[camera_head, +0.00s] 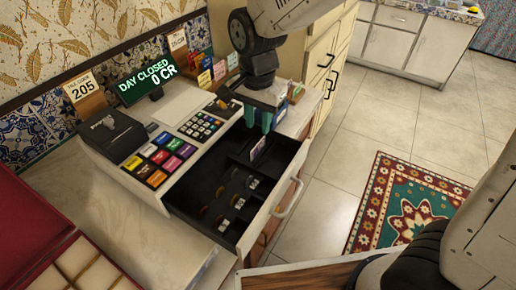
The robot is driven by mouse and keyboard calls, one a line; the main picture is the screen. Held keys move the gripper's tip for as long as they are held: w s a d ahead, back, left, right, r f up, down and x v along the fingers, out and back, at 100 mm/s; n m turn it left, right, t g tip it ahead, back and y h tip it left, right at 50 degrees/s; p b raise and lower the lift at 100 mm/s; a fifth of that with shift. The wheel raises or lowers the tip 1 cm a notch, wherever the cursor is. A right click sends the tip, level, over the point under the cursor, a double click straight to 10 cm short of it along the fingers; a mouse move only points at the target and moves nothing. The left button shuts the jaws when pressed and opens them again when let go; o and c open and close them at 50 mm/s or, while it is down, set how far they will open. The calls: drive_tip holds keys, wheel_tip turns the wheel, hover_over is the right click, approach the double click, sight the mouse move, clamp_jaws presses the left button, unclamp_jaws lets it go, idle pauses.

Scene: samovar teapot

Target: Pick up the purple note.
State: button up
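The cash drawer (283,208) is pulled out from under the counter. A small upright-looking note with a purple tint (258,149) shows in its back part, near the dividers. My gripper (259,127) points down over the back of the drawer. Its teal fingers stand apart, with a gap between them, so it looks open. The note shows just below the fingertips. I cannot tell whether they touch it. The gripper and the drawer walls hide part of the drawer's back.
Dark compartments in the drawer hold several coins (221,191). On the counter are a keypad (200,126), coloured buttons (160,158), a black printer (113,135) and a green display (147,82). A red box (32,226) lies at left. A patterned rug (402,205) lies on the open floor.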

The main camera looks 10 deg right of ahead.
sight(257, 148)
wheel_tip(257, 148, down, 6)
drive_tip(key=shift+f, duration=0.2)
clamp_jaws()
